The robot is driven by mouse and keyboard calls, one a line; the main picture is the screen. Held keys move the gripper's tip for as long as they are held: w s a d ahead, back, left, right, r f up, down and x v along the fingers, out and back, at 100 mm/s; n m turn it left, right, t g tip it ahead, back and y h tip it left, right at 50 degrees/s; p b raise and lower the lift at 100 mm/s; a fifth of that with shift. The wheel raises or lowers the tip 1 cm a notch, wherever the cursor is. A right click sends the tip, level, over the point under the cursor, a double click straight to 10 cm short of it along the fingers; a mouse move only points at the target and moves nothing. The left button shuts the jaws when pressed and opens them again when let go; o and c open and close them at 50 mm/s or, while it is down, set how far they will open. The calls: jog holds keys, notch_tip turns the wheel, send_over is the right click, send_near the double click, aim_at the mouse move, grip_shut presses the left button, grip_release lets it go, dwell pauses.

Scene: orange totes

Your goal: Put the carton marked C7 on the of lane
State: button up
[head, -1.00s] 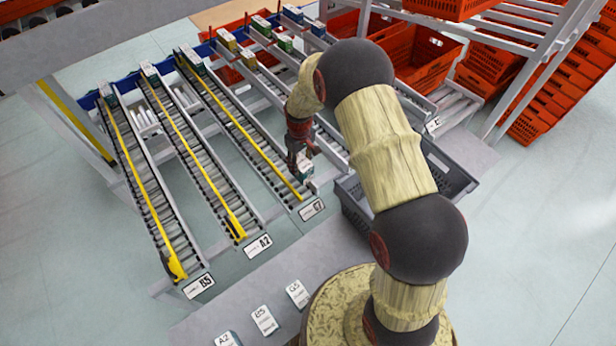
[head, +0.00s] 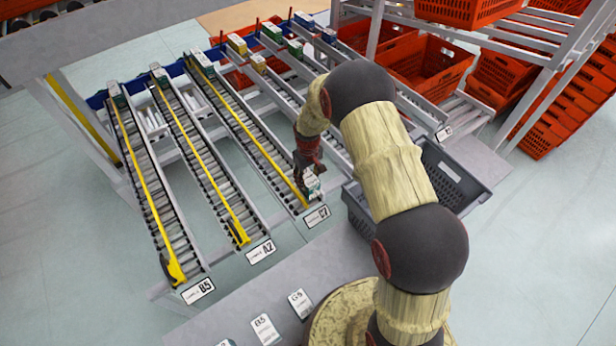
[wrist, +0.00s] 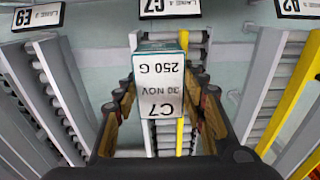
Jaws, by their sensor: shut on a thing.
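The carton marked C7 (wrist: 161,95) is white with a teal edge and reads 250 G, 30 NOV, upside down in the wrist view. My gripper (wrist: 163,78) is shut on it, one finger at each side. In the head view the carton (head: 313,185) hangs in my gripper (head: 309,177) at the near end of the C7 lane (head: 240,122), just behind its C7 label (head: 317,216). That label also shows in the wrist view (wrist: 155,8). I cannot tell whether the carton touches the rollers.
Lanes A2 (head: 200,160) and B5 (head: 150,190) lie to the left, each with a yellow strip. A grey crate (head: 465,190) stands right of my arm. Cartons (head: 265,329) (head: 300,303) lie on the near grey table. Orange totes (head: 425,65) fill the back right.

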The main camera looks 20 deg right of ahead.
jog(key=shift+w+f, duration=0.1)
jog(key=shift+f, duration=0.4)
dwell(0.3)
jog(key=o, duration=1.3)
jog(key=shift+o, duration=0.6)
notch_tip(320, 180, up, 12)
